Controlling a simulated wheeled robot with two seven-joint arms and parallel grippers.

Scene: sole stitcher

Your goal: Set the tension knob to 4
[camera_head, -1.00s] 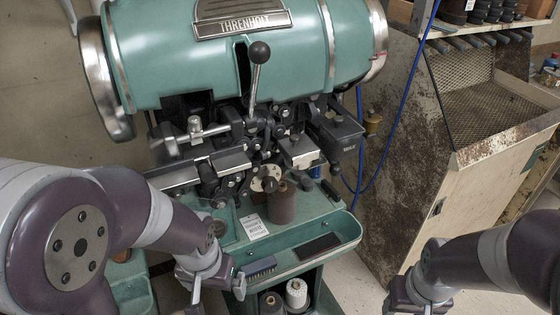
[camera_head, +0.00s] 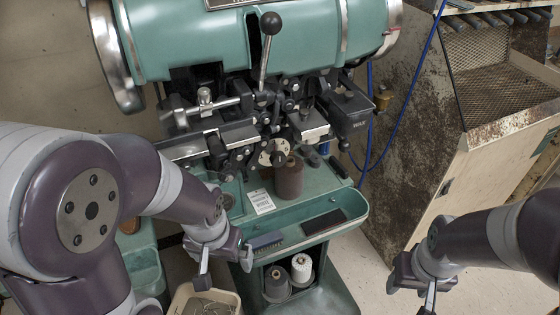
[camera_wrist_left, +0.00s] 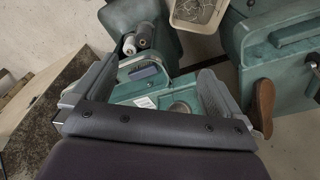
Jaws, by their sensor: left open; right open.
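The green stitching machine (camera_head: 200,45) fills the upper middle of the head view. A cream dial disc (camera_head: 266,158) with a dark knob (camera_head: 278,158) at its centre sits low on its front, above the tray. It looks like the tension knob; its markings are too small to read. My left gripper (camera_head: 225,265) is open and empty, below and left of the knob, near the tray's front left edge. In the left wrist view its fingers (camera_wrist_left: 155,78) are spread, with the tray between them. My right gripper (camera_head: 412,288) is open and empty at the lower right, away from the machine.
A black-balled lever (camera_head: 265,55) rises above the knob. Thread cones (camera_head: 301,268) stand below. A rusty cabinet (camera_head: 430,150) is right.

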